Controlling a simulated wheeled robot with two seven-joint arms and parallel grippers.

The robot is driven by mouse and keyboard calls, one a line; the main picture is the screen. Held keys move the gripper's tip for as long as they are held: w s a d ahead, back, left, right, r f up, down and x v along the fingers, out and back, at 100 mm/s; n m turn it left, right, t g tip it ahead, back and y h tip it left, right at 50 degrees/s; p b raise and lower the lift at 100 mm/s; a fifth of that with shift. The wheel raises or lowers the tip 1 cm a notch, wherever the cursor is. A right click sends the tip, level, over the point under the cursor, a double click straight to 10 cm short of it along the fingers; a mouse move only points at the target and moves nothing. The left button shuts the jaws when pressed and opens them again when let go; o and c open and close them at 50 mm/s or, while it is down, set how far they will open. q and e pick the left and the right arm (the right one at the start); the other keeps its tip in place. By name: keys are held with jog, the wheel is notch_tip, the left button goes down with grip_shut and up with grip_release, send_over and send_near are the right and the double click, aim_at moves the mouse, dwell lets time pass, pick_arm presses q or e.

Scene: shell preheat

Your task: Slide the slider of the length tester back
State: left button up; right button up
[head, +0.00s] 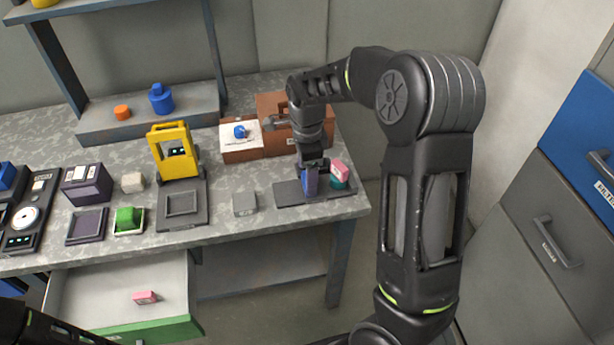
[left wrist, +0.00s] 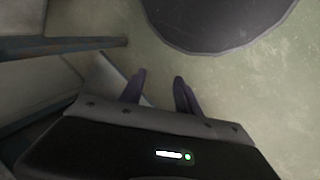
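The length tester appears to be the dark flat plate (head: 290,194) at the right end of the table in the head view. A pink block (head: 340,168) and a teal piece (head: 338,183) are on its right part. My right gripper (head: 310,182) points down over the plate, just left of the pink block. A blue-purple shape there may be its fingers or the slider; I cannot tell which, nor whether it grips anything. My left gripper (left wrist: 159,76) is open and empty in the left wrist view, above the floor.
A grey cube (head: 244,203) and a yellow-framed device (head: 176,152) stand left of the plate. A brown box (head: 279,107) is behind it. An open drawer (head: 180,290) with a pink block inside juts out below the table. Grey cabinets (head: 545,240) stand at right.

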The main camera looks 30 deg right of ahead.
notch_tip(320, 180, up, 6)
jog(key=shift+f, duration=0.1)
dwell(0.6)
